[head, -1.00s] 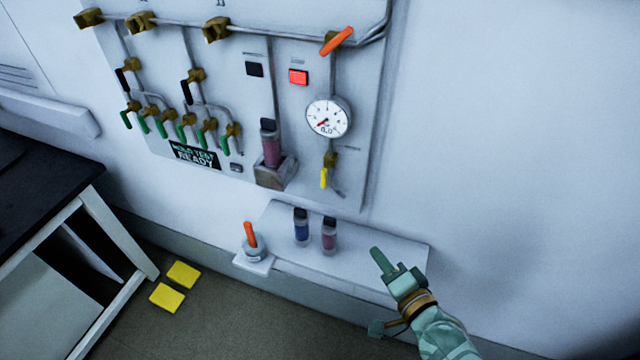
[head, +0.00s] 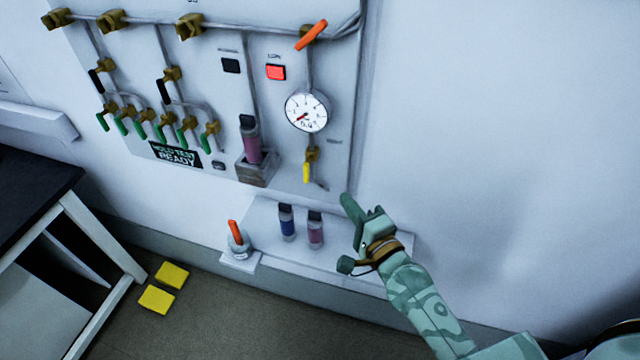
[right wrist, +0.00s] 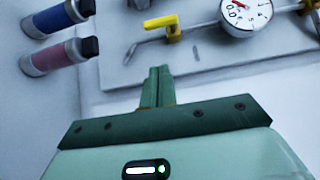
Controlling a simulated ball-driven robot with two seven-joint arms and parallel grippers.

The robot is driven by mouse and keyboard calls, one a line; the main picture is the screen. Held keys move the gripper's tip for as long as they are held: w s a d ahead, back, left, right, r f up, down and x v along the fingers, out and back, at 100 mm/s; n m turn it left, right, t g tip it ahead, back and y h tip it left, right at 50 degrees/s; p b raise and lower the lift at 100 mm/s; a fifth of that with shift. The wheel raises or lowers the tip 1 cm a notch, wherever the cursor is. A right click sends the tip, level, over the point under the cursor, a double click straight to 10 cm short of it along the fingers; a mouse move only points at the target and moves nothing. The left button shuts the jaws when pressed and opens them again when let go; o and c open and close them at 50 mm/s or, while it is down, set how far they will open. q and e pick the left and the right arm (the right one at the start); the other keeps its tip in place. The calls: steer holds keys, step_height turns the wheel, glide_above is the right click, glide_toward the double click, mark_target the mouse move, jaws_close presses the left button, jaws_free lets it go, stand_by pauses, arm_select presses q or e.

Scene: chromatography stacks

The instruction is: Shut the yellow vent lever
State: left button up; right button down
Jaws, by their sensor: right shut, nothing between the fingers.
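The yellow vent lever (head: 306,173) hangs on a brass valve below the round gauge (head: 306,111) on the wall panel. In the head view its handle points down, in line with the pipe above it. In the right wrist view the yellow lever (right wrist: 162,25) lies above my fingers, with the thin outlet pipe beside it. My right gripper (head: 348,203) is shut and empty, below and to the right of the lever and apart from it. Its closed fingers (right wrist: 157,85) also show in the right wrist view. My left gripper is not in view.
A shelf (head: 380,272) below the panel holds a blue vial (head: 287,224) and a pink vial (head: 315,230). An orange-handled piece (head: 235,236) stands at its left. An orange lever (head: 311,36) sits above the gauge. Green levers (head: 164,132) are at left.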

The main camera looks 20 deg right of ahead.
mark_target(306, 173)
steer(key=w+a, duration=0.4)
steer(key=w, duration=0.3)
steer(key=shift+s+a, duration=0.1)
steer(key=shift+a, duration=0.05)
